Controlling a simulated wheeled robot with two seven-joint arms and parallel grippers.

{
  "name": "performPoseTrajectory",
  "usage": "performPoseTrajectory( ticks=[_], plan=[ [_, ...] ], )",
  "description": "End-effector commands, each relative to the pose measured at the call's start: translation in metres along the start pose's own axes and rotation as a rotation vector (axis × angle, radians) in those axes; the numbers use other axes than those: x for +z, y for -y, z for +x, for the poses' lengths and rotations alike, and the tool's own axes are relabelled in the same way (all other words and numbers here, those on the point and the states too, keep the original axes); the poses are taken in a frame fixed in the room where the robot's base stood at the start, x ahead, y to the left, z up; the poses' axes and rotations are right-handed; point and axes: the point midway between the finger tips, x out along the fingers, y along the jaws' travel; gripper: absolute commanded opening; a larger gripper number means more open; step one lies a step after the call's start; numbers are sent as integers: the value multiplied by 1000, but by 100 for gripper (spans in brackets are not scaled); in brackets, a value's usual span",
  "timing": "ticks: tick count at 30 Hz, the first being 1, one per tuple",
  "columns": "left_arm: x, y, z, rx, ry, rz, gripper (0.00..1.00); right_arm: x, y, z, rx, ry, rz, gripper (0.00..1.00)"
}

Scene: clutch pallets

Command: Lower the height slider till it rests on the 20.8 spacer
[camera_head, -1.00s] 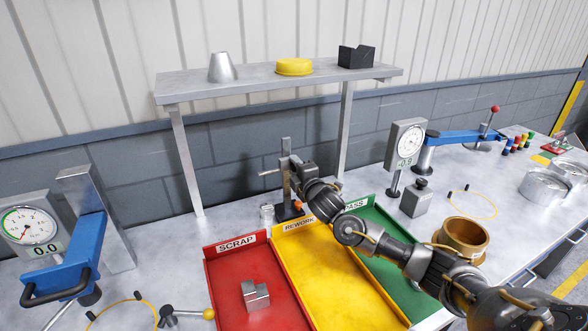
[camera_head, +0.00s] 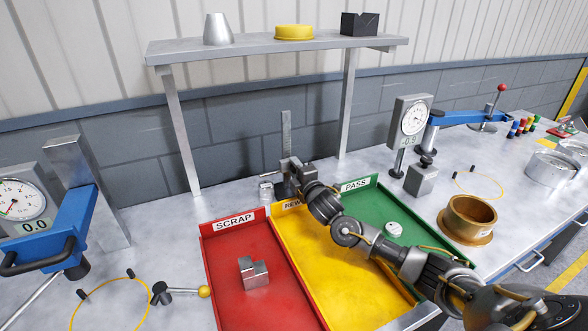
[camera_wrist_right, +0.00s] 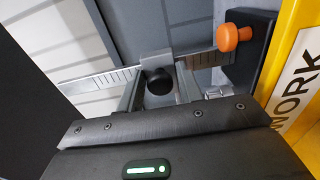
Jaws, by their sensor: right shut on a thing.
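The height gauge's graduated column (camera_head: 286,130) stands upright behind the trays. Its metal slider (camera_wrist_right: 155,62) sits low on the column, above the dark base (camera_wrist_right: 254,50). My right gripper (camera_head: 291,173) is shut on the slider; in the right wrist view its fingers (camera_wrist_right: 157,78) flank the slider's dark round knob (camera_wrist_right: 156,84). An orange knobbed piece (camera_wrist_right: 236,32) is at the base end of the column, apart from the slider. A small silver cylinder (camera_head: 265,190) stands left of the base. I cannot read a 20.8 mark on anything. My left gripper is out of view.
Red scrap (camera_head: 214,262), yellow rework (camera_head: 300,270) and green pass (camera_head: 374,196) trays lie in front. My right arm crosses above yellow and green. A shelf (camera_head: 250,46) stands behind. A dial gauge (camera_head: 411,122) and brass bushing (camera_head: 470,212) are at right.

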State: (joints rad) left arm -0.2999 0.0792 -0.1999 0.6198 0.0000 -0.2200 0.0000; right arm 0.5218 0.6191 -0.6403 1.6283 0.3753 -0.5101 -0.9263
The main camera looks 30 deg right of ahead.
Motion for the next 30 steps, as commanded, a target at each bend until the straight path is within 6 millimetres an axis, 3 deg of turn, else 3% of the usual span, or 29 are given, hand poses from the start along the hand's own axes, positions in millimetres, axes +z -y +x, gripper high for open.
performPoseTrajectory(
  ticks=[3, 14, 24, 30],
  plan=[
    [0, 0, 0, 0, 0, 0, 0, 1, -2, 0, 3, 1, 0, 44],
    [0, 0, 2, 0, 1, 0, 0, 1, -1, -8, 5, 0, 1, 44],
    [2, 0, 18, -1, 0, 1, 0, 0, 1, -70, 3, -1, 0, 44],
    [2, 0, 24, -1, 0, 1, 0, 1, 0, -98, 3, 1, 1, 44]
  ],
)
